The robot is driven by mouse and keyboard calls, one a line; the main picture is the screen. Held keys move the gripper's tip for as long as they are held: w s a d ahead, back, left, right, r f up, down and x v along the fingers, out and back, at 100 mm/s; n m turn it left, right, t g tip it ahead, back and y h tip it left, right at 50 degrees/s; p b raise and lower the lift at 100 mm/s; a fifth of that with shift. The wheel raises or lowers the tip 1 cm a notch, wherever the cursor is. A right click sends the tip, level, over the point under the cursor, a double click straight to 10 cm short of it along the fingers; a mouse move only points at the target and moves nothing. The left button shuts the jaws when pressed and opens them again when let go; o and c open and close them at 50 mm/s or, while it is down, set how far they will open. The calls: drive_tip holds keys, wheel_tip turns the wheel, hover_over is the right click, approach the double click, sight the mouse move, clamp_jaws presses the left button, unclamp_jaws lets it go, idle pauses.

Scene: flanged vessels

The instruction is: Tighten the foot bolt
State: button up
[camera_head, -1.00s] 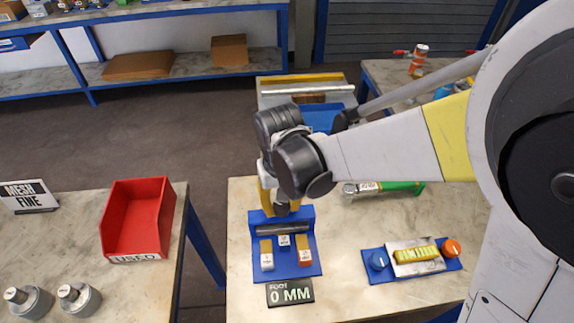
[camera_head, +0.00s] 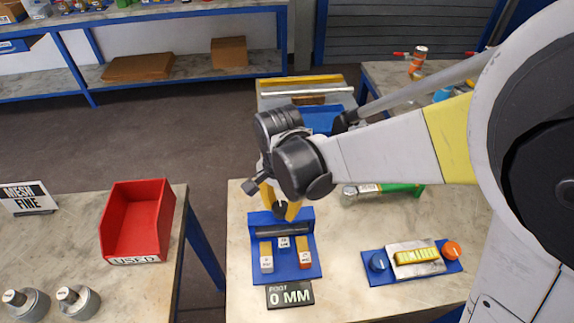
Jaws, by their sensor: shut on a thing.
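My gripper (camera_head: 280,206) has yellow fingers and points down over the back of a blue fixture (camera_head: 257,248) on the middle bench. It is shut on a small dark part at the fixture's back edge, which appears to be the foot bolt; the fingers and wrist mostly hide it. A dark grey bar (camera_head: 283,230) lies across the fixture just in front. A black display (camera_head: 290,294) in front reads "FOOT 0 MM".
A blue panel with a blue knob (camera_head: 378,262), a yellow part (camera_head: 416,257) and an orange knob (camera_head: 452,250) lies to the right. A green-handled tool (camera_head: 402,190) lies behind it. A red bin (camera_head: 137,222) marked "USED" stands on the left bench, across a gap.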

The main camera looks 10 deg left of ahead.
sight(281, 207)
drive_tip(key=shift+m, duration=0.6)
drive_tip(key=o, duration=1.2)
drive_tip(key=shift+o, duration=0.2)
wheel_tip(281, 207, up, 12)
